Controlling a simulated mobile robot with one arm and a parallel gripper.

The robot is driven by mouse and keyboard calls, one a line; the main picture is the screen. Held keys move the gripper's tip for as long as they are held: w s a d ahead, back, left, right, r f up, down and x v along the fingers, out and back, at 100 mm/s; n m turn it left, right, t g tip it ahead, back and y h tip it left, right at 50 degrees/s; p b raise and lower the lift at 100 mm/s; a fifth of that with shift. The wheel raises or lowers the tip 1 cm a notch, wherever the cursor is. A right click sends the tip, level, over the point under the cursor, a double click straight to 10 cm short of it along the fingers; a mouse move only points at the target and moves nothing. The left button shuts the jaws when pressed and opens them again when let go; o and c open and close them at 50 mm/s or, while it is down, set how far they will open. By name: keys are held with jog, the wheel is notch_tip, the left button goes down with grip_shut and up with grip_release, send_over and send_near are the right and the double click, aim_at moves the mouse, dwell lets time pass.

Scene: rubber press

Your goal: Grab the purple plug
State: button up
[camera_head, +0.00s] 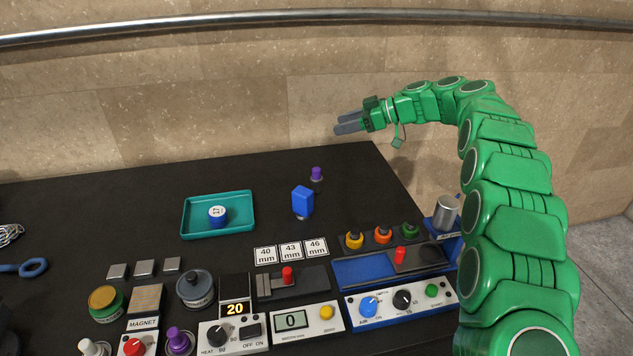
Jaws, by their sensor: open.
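A small purple plug (316,174) stands upright on the black table near its back edge, behind a blue block. A second, larger purple piece (179,341) with a rounded top is at the front, beside the red knob. My gripper (342,124) is open and empty. It points left, and in the picture it is above and slightly right of the small plug, apart from it. Its height over the table is hard to judge.
The blue block (302,201) stands close in front of the small plug. A teal tray (183,220) with a blue weight (217,215) is to the left. Control panels (400,300) line the front. A stone wall and metal rail (300,17) are behind.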

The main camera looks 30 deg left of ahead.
send_near(318, 178)
jog(key=a, duration=0.2)
jog(key=shift+a, duration=0.25)
jog(key=shift+x, duration=3.9)
jog(key=shift+w+a+r, duration=0.1)
jog(key=shift+r, duration=0.1)
grip_shut()
